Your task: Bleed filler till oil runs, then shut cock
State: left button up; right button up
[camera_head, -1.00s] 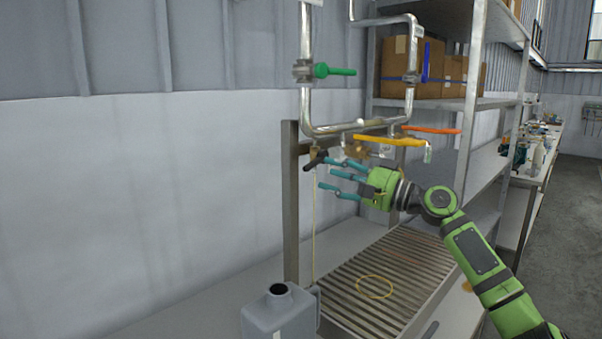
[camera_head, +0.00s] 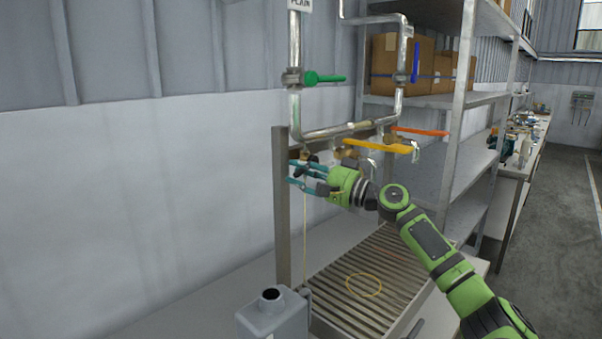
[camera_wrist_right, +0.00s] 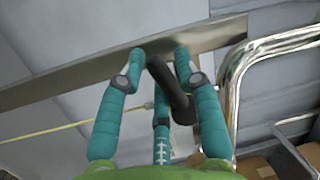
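A small cock with a black handle (camera_wrist_right: 168,82) hangs at the left end of the pipe manifold (camera_head: 345,130). My right gripper (camera_head: 292,172) is at this cock. In the wrist view its teal fingers (camera_wrist_right: 157,62) stand apart, with the black handle between them; I cannot tell whether they touch it. A thin yellow line (camera_head: 304,215) hangs straight down below the cock; I cannot tell whether it is oil or a cord. A grey can (camera_head: 275,318) with an open dark mouth stands below, beside the slatted grate. My left gripper is not in view.
A green-handled valve (camera_head: 325,78), a blue one (camera_head: 415,62), a yellow one (camera_head: 380,146) and an orange one (camera_head: 420,132) sit on the pipes close to my right arm. A yellow ring (camera_head: 364,285) lies on the grate (camera_head: 340,310). A metal shelf with boxes (camera_head: 400,65) stands behind.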

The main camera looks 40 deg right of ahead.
grip_shut()
jog(key=shift+a+r+m, duration=0.1)
jog(key=shift+r+m, duration=0.25)
jog(key=shift+m, duration=0.45)
jog(key=shift+r+m+t+h+p, duration=0.4)
jog(key=shift+m+t+p, duration=0.15)
jog(key=shift+m, duration=0.65)
jog(key=o, duration=0.7)
grip_release()
jog(key=shift+o, duration=0.2)
